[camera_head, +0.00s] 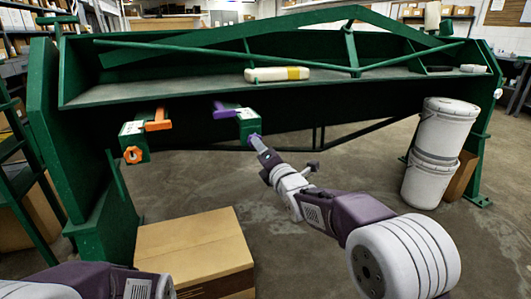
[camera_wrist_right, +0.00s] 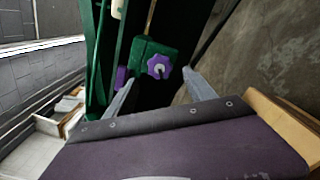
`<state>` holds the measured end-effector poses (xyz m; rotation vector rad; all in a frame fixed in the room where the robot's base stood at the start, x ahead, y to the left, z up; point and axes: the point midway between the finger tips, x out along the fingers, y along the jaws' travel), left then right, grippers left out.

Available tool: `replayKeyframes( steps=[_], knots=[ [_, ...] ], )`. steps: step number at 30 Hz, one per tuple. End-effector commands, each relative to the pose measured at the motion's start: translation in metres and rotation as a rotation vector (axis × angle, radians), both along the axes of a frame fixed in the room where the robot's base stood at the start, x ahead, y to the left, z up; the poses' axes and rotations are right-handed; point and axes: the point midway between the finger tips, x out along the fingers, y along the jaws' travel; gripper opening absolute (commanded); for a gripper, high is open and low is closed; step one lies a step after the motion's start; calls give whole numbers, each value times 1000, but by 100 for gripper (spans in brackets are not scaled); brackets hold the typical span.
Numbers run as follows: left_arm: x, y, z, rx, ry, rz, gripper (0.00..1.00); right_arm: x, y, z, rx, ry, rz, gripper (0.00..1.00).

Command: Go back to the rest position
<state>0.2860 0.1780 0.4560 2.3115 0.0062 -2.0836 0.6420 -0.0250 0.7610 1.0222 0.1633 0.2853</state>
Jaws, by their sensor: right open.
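My right gripper (camera_head: 257,143) reaches up from the lower right, at the green box with purple parts (camera_head: 248,124) under the long green brake. In the right wrist view my right gripper (camera_wrist_right: 158,80) has its two grey fingers spread. The purple knob (camera_wrist_right: 159,67) on the green box shows between and beyond the fingertips. Nothing is held between the fingers. Whether a finger touches the knob I cannot tell. My left arm (camera_head: 90,282) shows only in part at the lower left, and its gripper is out of view.
The green machine (camera_head: 150,86) spans the view, with an orange-knobbed box (camera_head: 133,143) at left and a white bottle (camera_head: 277,74) on its shelf. A cardboard box (camera_head: 190,250) stands below. Stacked white buckets (camera_head: 430,185) stand at right. The floor between is clear.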

Motion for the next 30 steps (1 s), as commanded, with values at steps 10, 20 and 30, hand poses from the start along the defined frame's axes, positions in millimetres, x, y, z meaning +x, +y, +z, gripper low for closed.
replayKeyframes(
  steps=[10, 20, 30],
  knots=[
    [0, 0, 6, 0, 0, 0, 36, -22, -7, 0, 0, 0, 0, 63],
    [0, 0, 44, 0, 1, 0, 36, -25, -43, 53, 6, -21, -59, 63],
    [0, 0, 95, 0, 0, 0, 36, -197, -151, -133, 825, 963, -700, 63]
  ],
)
